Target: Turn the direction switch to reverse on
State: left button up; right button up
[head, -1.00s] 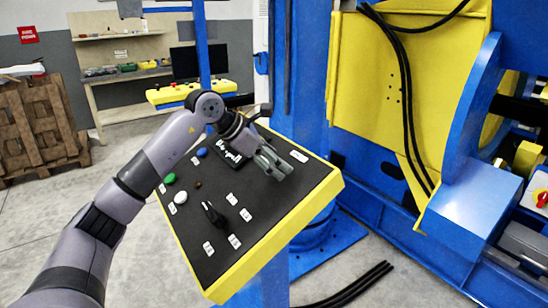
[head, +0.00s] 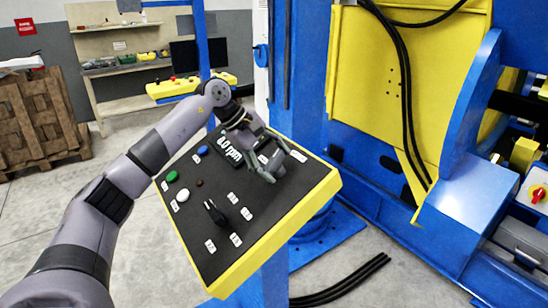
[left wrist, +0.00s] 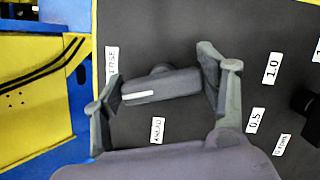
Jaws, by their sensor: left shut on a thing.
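The control panel (head: 262,222) has a dark sloping face and a yellow rim. In the left wrist view the direction switch (left wrist: 165,86) is a dark bar-shaped knob with a white line near one end. One small label (left wrist: 111,68) stands beyond that end and another (left wrist: 157,130) beside the knob; their text is hard to read. My left gripper (left wrist: 152,88) has a finger at each end of the knob and is shut on it. In the head view my left gripper (head: 270,163) is at the panel's upper right and mostly hides the switch. My right gripper is not in view.
A second black knob (head: 214,212) with several labels sits lower on the panel. The blue and yellow positioner (head: 395,100) stands to the right.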

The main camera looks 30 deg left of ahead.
pick_arm(q)
jog(key=shift+m+g+p, duration=0.4)
jog(key=shift+m+g, duration=0.1)
jog(key=shift+m, duration=1.3)
jog(key=o, duration=1.1)
jog(key=shift+o, duration=0.2)
jog(key=shift+s, duration=0.1)
jog(key=v, duration=1.2)
jog(key=shift+d, duration=0.1)
